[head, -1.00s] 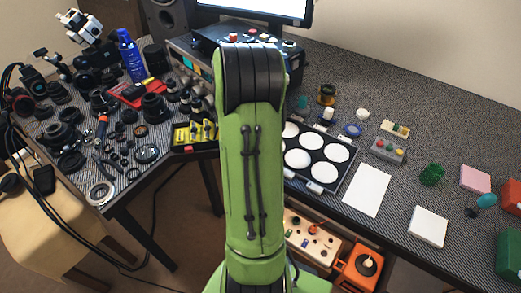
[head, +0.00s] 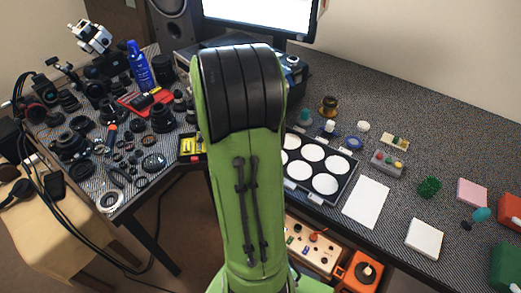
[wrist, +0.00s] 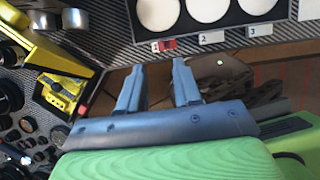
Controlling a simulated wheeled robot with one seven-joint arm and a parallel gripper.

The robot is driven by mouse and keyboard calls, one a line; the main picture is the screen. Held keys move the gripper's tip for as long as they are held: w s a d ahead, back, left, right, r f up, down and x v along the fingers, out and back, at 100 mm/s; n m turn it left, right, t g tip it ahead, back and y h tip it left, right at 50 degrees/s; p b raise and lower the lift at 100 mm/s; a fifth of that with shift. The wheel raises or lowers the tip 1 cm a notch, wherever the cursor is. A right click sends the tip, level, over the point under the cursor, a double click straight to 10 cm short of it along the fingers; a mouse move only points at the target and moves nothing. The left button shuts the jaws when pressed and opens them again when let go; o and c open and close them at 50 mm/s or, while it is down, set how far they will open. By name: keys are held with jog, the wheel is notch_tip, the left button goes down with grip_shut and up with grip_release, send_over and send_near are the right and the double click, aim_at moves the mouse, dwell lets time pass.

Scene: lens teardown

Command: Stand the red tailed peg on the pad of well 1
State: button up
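My gripper (wrist: 166,82) is open in the wrist view, its two blue-grey fingers apart with nothing seen between them. In the head view my green arm hides it. Beyond the fingertips is the dark well tray, with the white round pad of well 1 (wrist: 158,13) partly in frame. A small red piece (wrist: 168,44) lies beside the label "1" at the tray's front edge; I cannot tell whether it is the tailed peg. Another red piece (wrist: 84,111) shows by the yellow holder. An orange-red part (head: 315,237) lies in the lower drawer.
The tray (head: 338,188) has several white pads; its left side is hidden by my arm. A white sheet (head: 366,201) lies to its right. The yellow holder (wrist: 62,92) is left of my fingers. Lens parts crowd the left bench, which has a gap before the right bench.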

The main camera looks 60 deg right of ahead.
jog(key=w+a+r+m+t, duration=0.25)
jog(key=a+r+m, duration=0.2)
jog(key=a, duration=0.45)
jog(key=w+a+r+m+t, duration=0.1)
jog(key=w+a+r+m, duration=0.2)
jog(key=a+r, duration=0.35)
jog(key=s+a+r+m+t+y, duration=0.1)
jog(key=s+a+m+y, duration=0.1)
jog(key=a, duration=0.6)
jog(key=s+a+r+m+t+y, duration=0.1)
jog(key=s+a+m, duration=0.3)
jog(key=a, duration=0.5)
jog(key=m+t+y, duration=0.1)
jog(key=m, duration=0.1)
jog(key=shift+s+m+y, duration=0.3)
jog(key=shift+m, duration=0.05)
